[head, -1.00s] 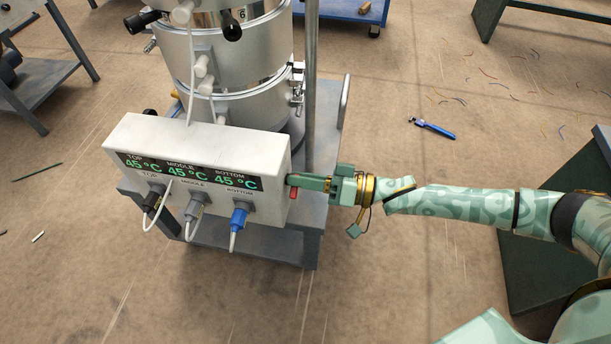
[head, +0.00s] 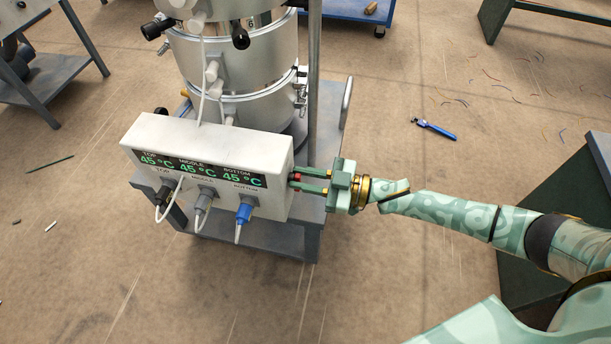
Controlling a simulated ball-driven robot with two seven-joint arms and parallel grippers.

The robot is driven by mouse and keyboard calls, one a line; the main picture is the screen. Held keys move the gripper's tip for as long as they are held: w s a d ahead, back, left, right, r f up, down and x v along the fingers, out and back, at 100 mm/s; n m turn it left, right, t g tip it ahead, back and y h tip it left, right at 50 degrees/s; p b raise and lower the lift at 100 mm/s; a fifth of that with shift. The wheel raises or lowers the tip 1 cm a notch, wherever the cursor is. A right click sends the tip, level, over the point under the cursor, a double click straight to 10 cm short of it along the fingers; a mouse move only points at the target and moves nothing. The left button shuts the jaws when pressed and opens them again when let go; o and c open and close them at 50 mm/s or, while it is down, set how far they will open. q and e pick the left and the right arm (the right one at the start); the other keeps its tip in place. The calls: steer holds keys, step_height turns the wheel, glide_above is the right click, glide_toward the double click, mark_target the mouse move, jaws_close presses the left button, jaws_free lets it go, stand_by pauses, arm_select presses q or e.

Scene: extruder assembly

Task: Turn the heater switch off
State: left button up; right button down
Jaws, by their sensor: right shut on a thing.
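The white heater control box (head: 208,143) stands on a grey cart and shows 45 °C for top, middle and bottom. The heater switch (head: 297,178) is a small red part on the box's right side, mostly hidden by my fingers. My right gripper (head: 299,182) reaches in from the right, its two green fingers at that side, one above and one below in the picture. It is shut on the red switch. The switch's exact position cannot be told. My left gripper is out of view.
Black, grey and blue plugs with cables (head: 244,212) sit in the box's front. A steel extruder barrel (head: 240,70) and an upright post (head: 314,80) stand behind it. A blue-handled tool (head: 436,129) lies on the floor. The floor in front is clear.

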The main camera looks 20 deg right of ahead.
steer(key=n, duration=0.2)
steer(key=shift+s+f+n, duration=0.15)
steer(key=shift+f+n, duration=0.15)
steer(key=c, duration=2.2)
jaws_free()
steer(key=shift+n, duration=0.5)
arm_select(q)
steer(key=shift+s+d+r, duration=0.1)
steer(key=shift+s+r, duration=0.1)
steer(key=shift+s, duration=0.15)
arm_select(e)
steer(key=c, duration=2.2)
jaws_free()
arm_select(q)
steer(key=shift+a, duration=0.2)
arm_select(e)
steer(key=c, duration=2.2)
jaws_free()
steer(key=c, duration=2.2)
jaws_free()
steer(key=c, duration=1.4)
jaws_free()
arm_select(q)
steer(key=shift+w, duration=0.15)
arm_select(e)
steer(key=shift+o, duration=0.5)
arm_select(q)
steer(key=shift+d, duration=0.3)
arm_select(e)
steer(key=shift+r, duration=0.15)
